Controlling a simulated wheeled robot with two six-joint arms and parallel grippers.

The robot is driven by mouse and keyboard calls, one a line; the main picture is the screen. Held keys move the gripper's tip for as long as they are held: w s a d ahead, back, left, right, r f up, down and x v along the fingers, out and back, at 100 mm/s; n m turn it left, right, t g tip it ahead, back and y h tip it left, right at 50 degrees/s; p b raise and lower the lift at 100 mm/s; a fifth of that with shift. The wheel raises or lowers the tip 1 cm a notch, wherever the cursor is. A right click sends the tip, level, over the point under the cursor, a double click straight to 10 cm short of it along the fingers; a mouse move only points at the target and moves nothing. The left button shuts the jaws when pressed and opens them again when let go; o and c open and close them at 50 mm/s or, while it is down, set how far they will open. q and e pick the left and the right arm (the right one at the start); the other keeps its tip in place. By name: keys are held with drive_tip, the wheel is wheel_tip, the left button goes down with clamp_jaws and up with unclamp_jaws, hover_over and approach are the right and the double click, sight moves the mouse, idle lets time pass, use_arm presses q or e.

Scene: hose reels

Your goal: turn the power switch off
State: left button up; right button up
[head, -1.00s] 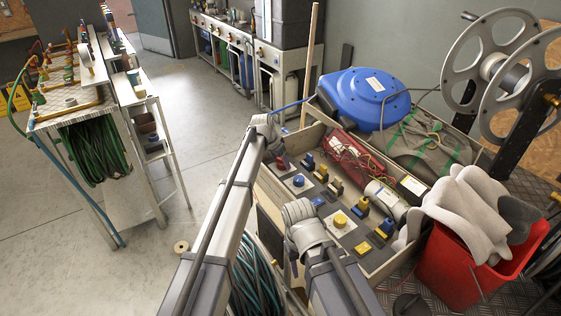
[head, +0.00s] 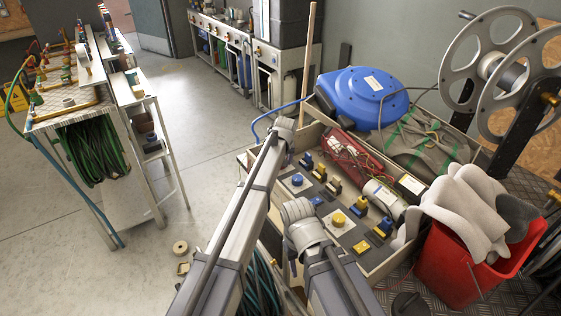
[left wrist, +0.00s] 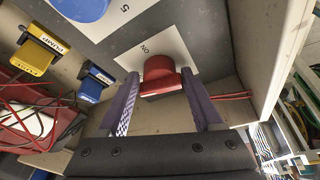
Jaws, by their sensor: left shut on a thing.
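The red switch (left wrist: 160,78) sits on the panel of the open box, beside a white plate (left wrist: 152,52) marked ON. In the left wrist view it lies between the two fingers of my left gripper (left wrist: 160,88), which is shut on it. In the head view my left gripper (head: 284,148) is at the far left corner of the panel, and my arm hides the red switch. My right gripper (head: 291,262) hangs at the near left side of the box; its fingers are too hidden to tell if they are open.
The panel also carries a blue knob (head: 297,180), a yellow knob (head: 339,219) and several blue and yellow switches, one marked PUMP (left wrist: 40,47). A blue hose reel (head: 362,97) and a red bucket (head: 462,265) stand close by.

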use_arm(q)
drive_tip(key=shift+d+n+y, duration=0.1)
drive_tip(key=shift+n+y, duration=0.3)
drive_tip(key=shift+n, duration=0.6)
drive_tip(key=o, duration=1.1)
drive_tip(key=p+v, duration=0.7)
drive_tip(key=shift+d+r, duration=0.1)
drive_tip(key=shift+r, duration=0.3)
